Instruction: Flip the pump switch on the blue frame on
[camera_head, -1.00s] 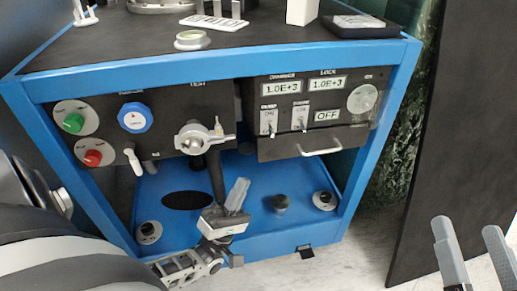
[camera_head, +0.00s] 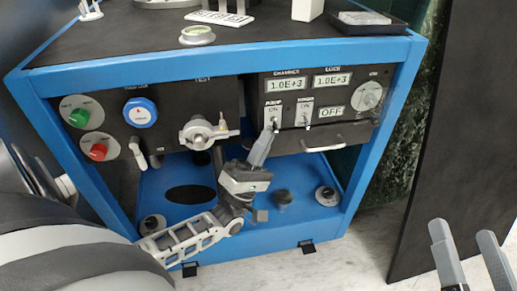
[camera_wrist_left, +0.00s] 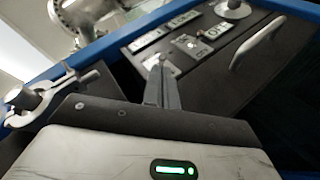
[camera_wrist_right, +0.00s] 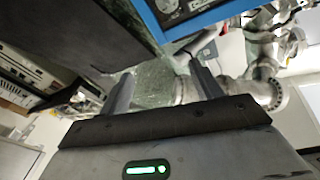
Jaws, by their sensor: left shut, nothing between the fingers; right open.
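The blue frame (camera_head: 222,65) holds a black control panel. The pump switch (camera_head: 272,116) is a small toggle on a light plate marked PUMP, with ON above it. My left gripper (camera_head: 268,138) is shut and empty. Its fingertips point up at the pump switch from just below, at or very near its lever. I cannot tell whether they touch. In the left wrist view the shut fingers (camera_wrist_left: 162,85) reach toward the switch plate and partly cover it. My right gripper (camera_head: 463,232) is open and empty, at the lower right, away from the frame.
A second toggle (camera_head: 304,115) sits right of the pump switch, beside a display reading OFF (camera_head: 332,117). A drawer handle (camera_head: 323,147) sticks out below. A valve handle (camera_head: 201,133) is to the left. A dark upright panel (camera_head: 460,130) stands at the right.

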